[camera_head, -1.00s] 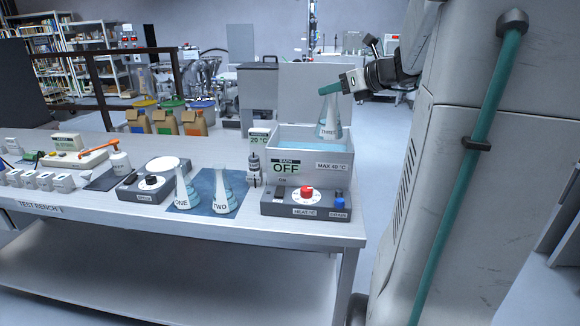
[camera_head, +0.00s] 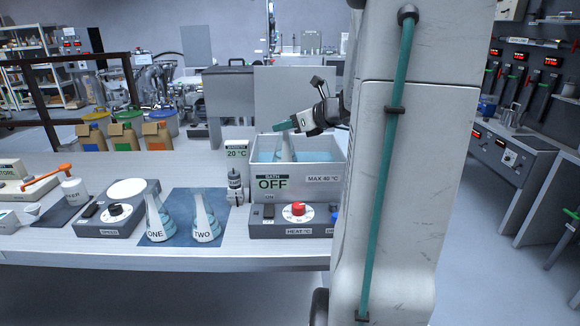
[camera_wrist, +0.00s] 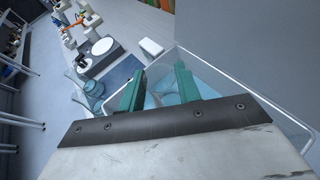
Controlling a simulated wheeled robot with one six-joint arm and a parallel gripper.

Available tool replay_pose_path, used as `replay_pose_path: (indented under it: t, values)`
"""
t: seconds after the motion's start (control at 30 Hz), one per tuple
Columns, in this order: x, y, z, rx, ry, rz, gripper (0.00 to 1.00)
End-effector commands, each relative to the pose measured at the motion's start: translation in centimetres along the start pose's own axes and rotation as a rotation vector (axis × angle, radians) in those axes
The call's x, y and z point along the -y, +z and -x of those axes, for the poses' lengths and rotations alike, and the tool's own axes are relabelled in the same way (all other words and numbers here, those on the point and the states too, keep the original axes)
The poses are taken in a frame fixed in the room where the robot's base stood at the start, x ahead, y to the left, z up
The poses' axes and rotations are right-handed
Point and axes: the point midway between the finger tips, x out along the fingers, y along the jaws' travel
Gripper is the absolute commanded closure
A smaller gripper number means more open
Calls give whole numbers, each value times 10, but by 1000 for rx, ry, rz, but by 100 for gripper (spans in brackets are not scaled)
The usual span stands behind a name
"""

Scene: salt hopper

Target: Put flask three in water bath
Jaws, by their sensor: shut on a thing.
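Flask three (camera_head: 287,150) is a clear conical flask standing upright inside the water bath (camera_head: 318,180), a white box with a sign reading OFF. Its lower part and label are hidden by the bath's front wall, so I cannot tell whether it touches the bottom. My gripper (camera_head: 281,126) is shut on the flask's neck, above the bath's rim. In the wrist view my two green fingers (camera_wrist: 158,80) reach over the bath, with the pale blue water around the flask below them.
Flask one (camera_head: 158,220) and flask two (camera_head: 205,218) stand on a blue mat left of the bath. A heater base with a red knob (camera_head: 298,208) is under the bath. A small dark-topped bottle (camera_head: 235,187) stands close to the bath's left side.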

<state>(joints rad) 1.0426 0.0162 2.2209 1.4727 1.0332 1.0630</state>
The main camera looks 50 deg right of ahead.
Motion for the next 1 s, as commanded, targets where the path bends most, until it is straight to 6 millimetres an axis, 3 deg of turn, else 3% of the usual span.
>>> replay_pose_path:
  t: [0.1, 0.5, 0.97, 1.0]
  values:
    - [0, -20, -9, -1, 2, -3, 100]
    - [3, -63, -26, 0, 2, -2, 100]
    - [4, -70, -29, 1, 0, 0, 100]
    - [4, -70, -29, 1, 0, 1, 56]
